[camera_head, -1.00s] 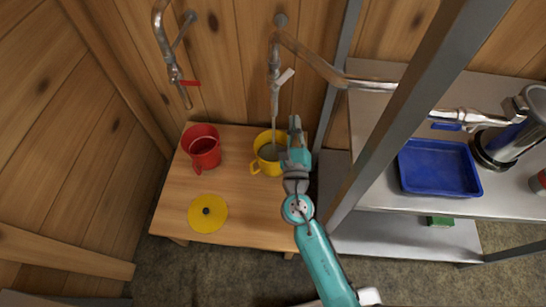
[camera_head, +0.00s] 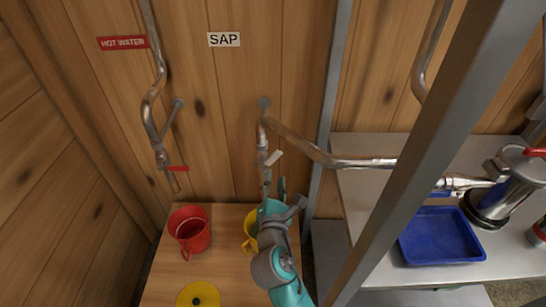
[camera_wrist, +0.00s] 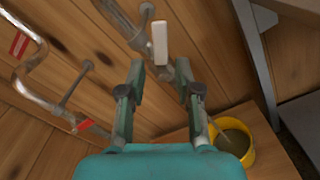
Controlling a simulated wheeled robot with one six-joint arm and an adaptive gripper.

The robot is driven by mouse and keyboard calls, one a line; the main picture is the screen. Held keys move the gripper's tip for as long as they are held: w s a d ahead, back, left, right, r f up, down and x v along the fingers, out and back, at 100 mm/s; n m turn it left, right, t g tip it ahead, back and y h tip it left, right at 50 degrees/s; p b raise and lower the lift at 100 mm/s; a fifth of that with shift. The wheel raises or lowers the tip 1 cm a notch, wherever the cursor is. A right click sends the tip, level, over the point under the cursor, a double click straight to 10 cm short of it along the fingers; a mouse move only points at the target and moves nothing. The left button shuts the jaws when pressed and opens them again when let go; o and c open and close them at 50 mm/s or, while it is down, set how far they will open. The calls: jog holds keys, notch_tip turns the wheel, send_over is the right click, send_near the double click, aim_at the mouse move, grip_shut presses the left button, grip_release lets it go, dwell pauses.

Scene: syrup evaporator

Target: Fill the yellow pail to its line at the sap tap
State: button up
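The yellow pail (camera_head: 249,228) stands on the wooden table under the sap tap (camera_head: 263,150), partly hidden by my arm. In the wrist view the yellow pail (camera_wrist: 244,150) holds a greyish-brown liquid, with a thin stream coming down into it. I cannot make out its line. The tap's white lever (camera_head: 274,158) sticks out to the side; in the wrist view the white lever (camera_wrist: 160,42) is ahead, between and beyond the fingertips. My gripper (camera_head: 275,188) is open and empty, just below the tap in the head view; its spread fingers (camera_wrist: 160,80) show in the wrist view.
A red pail (camera_head: 189,232) and a yellow lid (camera_head: 198,295) are on the table at the left. A hot water tap (camera_head: 160,150) with a red lever hangs above the red pail. A metal post (camera_head: 400,170) and a shelf with a blue tray (camera_head: 440,236) are at the right.

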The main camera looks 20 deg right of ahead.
aim_at(275, 158)
jog(key=x, duration=0.9)
jog(key=shift+w+d, duration=0.1)
jog(key=shift+w, duration=0.15)
jog(key=shift+c, duration=0.2)
grip_shut()
